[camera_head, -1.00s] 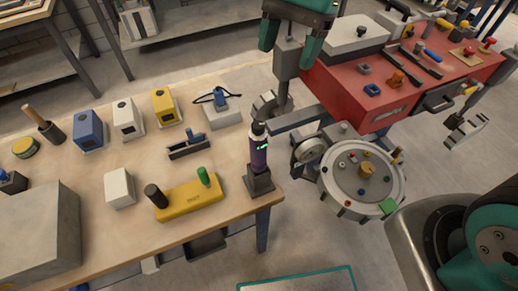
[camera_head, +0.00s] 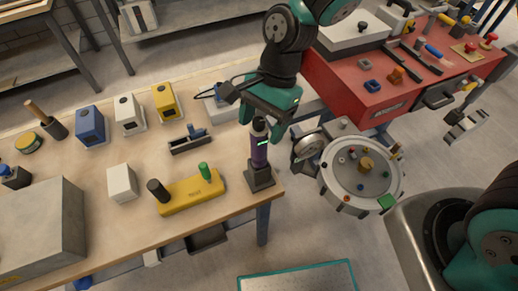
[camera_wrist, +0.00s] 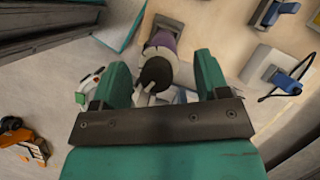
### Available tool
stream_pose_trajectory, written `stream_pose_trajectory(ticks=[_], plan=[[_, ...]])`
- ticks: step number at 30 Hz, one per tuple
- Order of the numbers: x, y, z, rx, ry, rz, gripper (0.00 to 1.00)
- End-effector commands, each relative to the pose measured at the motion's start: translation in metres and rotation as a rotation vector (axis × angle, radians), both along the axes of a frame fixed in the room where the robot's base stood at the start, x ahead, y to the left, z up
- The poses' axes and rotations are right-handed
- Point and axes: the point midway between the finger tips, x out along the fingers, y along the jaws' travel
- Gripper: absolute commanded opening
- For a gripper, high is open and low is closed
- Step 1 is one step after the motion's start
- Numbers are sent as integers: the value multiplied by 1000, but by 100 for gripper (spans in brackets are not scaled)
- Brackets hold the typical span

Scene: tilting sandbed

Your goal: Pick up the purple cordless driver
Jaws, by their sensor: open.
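The purple cordless driver (camera_head: 260,151) stands upright in a dark square holder (camera_head: 259,177) at the right front corner of the wooden table. It has a black top and a small green mark on its side. My gripper (camera_head: 262,114) is open and sits at the driver's upper end in the head view. In the wrist view the driver (camera_wrist: 163,55) lies ahead, between and beyond the two teal fingers of my gripper (camera_wrist: 158,82), its dark end facing the camera. No finger clearly touches it.
A yellow block with a green knob (camera_head: 191,194) lies left of the driver, and a small black-and-blue tool (camera_head: 188,142) behind it. A round tray (camera_head: 345,184) and a red cabinet (camera_head: 345,85) stand to the right. A grey box (camera_head: 40,232) fills the table's left front.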

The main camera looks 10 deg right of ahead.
Motion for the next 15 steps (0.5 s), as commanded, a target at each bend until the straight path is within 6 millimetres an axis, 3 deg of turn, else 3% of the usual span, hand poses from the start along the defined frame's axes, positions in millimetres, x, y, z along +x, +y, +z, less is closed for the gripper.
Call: stream_pose_trajectory(ticks=[4,11,15], plan=[[-5,4,-14,-2,2,1,68],[-5,4,-16,0,-2,1,68],[-5,4,-16,0,-2,1,41]])
